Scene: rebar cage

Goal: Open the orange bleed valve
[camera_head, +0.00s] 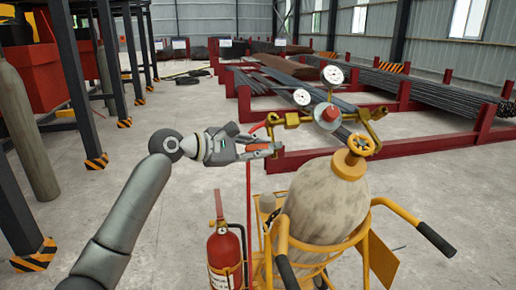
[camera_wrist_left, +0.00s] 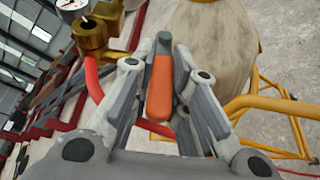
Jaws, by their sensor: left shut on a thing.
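The orange bleed valve handle (camera_wrist_left: 160,88) lies between the two fingers of my left gripper (camera_wrist_left: 172,55) in the left wrist view. The gripper is shut on it, with a finger along each side. In the head view my left gripper (camera_head: 272,149) reaches in from the left, beside the brass regulator (camera_head: 290,118) on top of the cylinder. A brass fitting (camera_wrist_left: 92,35) with a red hose (camera_wrist_left: 92,78) shows at the upper left of the wrist view. My right gripper is not in view.
A worn gas cylinder (camera_head: 325,205) with a yellow handwheel (camera_head: 361,141) stands in a yellow cart (camera_head: 285,240). Two gauges (camera_head: 332,75) rise above the regulator. A red fire extinguisher (camera_head: 225,255) is at the cart's left.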

